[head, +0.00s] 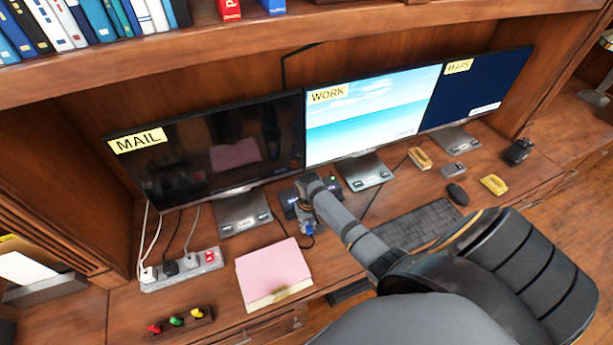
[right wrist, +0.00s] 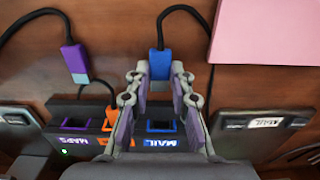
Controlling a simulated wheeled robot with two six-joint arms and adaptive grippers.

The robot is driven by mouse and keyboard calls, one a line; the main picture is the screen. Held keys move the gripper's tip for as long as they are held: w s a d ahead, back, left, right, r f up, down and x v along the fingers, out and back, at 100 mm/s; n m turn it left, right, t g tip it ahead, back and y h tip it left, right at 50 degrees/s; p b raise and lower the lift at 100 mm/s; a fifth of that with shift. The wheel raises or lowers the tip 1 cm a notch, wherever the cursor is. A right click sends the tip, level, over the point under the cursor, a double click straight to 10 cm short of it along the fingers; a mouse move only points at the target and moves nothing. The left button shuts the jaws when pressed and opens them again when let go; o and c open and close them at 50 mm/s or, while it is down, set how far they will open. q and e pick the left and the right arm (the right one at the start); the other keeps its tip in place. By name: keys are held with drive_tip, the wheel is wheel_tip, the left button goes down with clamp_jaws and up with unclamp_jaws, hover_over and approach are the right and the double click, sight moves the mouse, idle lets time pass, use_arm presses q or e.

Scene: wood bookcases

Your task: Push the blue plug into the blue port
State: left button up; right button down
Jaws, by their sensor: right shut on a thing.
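The blue plug (right wrist: 158,62), on a black cable, is between the fingertips of my right gripper (right wrist: 157,78), which is shut on it. The blue port (right wrist: 161,126) is the one above the MAIL label on a black box (right wrist: 92,106). In the right wrist view the plug is above the port in the picture, apart from it. In the head view my right gripper (head: 306,226) is in front of the box, under the middle screens, and hides part of it. My left gripper is not in view.
An orange plug (right wrist: 109,117) sits in the box's middle port. A purple plug (right wrist: 74,60) lies loose near the purple port. A pink folder (head: 272,271) lies left of my gripper, with a power strip (head: 182,268) beyond. A keyboard (head: 420,225) lies to the right.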

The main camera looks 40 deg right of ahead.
drive_tip(key=shift+w+a+b, duration=0.1)
drive_tip(key=shift+w+b, duration=0.35)
drive_tip(key=shift+w, duration=0.4)
drive_tip(key=w+b, duration=0.1)
drive_tip(key=w+d, duration=0.1)
drive_tip(key=shift+w+f+b, duration=0.2)
drive_tip(key=shift+w+b, duration=0.15)
drive_tip(key=shift+w+r+b, duration=0.25)
drive_tip(key=shift+w+b, duration=0.1)
drive_tip(key=shift+w, duration=0.3)
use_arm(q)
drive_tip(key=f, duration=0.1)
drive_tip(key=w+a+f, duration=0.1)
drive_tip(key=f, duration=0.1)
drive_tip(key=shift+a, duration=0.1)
use_arm(e)
drive_tip(key=shift+d, duration=0.1)
use_arm(q)
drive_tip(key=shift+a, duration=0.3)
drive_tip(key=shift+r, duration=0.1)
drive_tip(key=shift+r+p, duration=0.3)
drive_tip(key=shift+p, duration=0.1)
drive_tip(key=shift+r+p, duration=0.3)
drive_tip(key=shift+p, duration=0.05)
